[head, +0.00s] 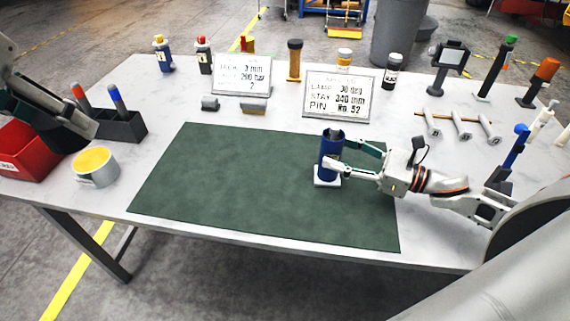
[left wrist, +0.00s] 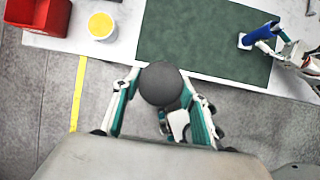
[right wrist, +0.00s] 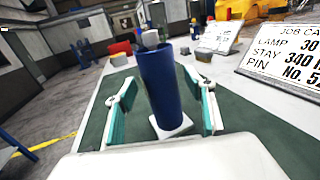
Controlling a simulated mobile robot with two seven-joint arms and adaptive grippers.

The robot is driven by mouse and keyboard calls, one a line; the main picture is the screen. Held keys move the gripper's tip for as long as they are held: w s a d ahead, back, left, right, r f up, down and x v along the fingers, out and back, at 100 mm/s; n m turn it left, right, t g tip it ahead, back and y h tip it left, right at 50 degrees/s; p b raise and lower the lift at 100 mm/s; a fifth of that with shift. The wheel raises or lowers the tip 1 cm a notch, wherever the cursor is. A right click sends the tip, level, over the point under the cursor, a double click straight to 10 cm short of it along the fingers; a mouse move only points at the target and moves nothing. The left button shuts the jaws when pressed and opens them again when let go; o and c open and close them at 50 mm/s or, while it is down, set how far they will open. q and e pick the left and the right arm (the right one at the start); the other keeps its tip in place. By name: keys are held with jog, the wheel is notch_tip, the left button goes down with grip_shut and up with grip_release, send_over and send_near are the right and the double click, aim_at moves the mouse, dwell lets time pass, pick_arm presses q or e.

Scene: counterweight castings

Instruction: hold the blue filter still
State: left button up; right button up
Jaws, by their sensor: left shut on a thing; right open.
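The blue filter (head: 326,147) is an upright blue cylinder on a small white base (head: 326,182) at the right part of the green mat. It also shows in the left wrist view (left wrist: 259,34). My right gripper (head: 337,152) is open around it. In the right wrist view the filter (right wrist: 162,88) stands between the two fingers, with a gap on each side. My left gripper (left wrist: 161,78) is shut on a dark grey round thing (left wrist: 160,92). In the head view it is at the left edge, partly out of frame, with the dark thing (head: 70,138) near the red bin.
A red bin (head: 22,155), a tin with yellow contents (head: 97,165) and a dark holder (head: 118,127) stand at left. Two printed cards (head: 338,97) (head: 242,74) and several bottles line the back. Stands and rollers (head: 460,125) are at right. The mat's (head: 220,185) left and middle are clear.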

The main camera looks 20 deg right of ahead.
jog(key=shift+x, duration=1.25)
grip_shut()
